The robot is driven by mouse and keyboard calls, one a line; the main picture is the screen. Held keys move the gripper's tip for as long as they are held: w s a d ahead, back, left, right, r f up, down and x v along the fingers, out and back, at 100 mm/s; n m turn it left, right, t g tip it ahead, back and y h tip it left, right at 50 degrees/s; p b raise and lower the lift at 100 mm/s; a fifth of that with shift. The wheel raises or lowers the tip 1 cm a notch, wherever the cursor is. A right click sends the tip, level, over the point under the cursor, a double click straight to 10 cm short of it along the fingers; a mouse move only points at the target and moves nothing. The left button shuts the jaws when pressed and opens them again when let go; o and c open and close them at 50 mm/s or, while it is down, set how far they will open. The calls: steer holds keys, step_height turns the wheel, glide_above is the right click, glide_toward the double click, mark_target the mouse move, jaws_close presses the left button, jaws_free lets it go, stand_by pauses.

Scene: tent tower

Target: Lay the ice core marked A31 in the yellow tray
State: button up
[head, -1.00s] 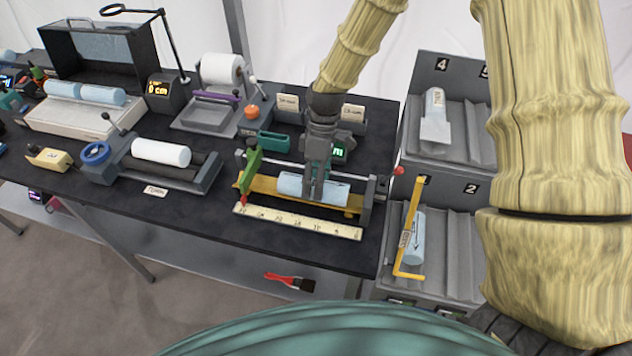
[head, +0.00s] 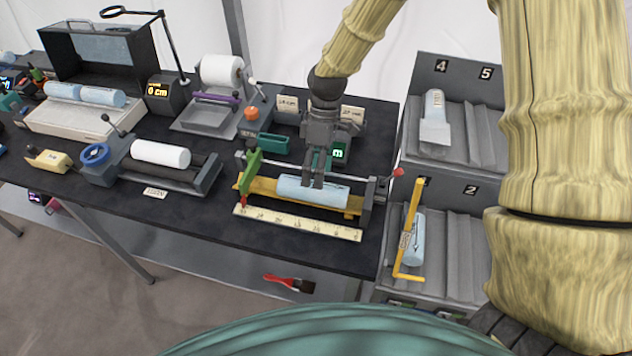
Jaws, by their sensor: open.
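A pale blue ice core (head: 297,187) lies lengthwise along the yellow tray (head: 350,206) of the measuring rig, on the right of the table. No A31 mark can be read on it from here. My gripper (head: 314,184) points down over the core, near its middle. Its jaws are open; whether a fingertip still touches the core I cannot tell. The fingers hide part of the core's far side.
A ruler (head: 297,222) lies in front of the rig, with a green stop (head: 250,175) at its left. A white core (head: 160,153) rests on rollers.

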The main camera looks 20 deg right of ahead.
steer(key=v, duration=0.8)
steer(key=shift+r, duration=0.1)
stand_by(0.3)
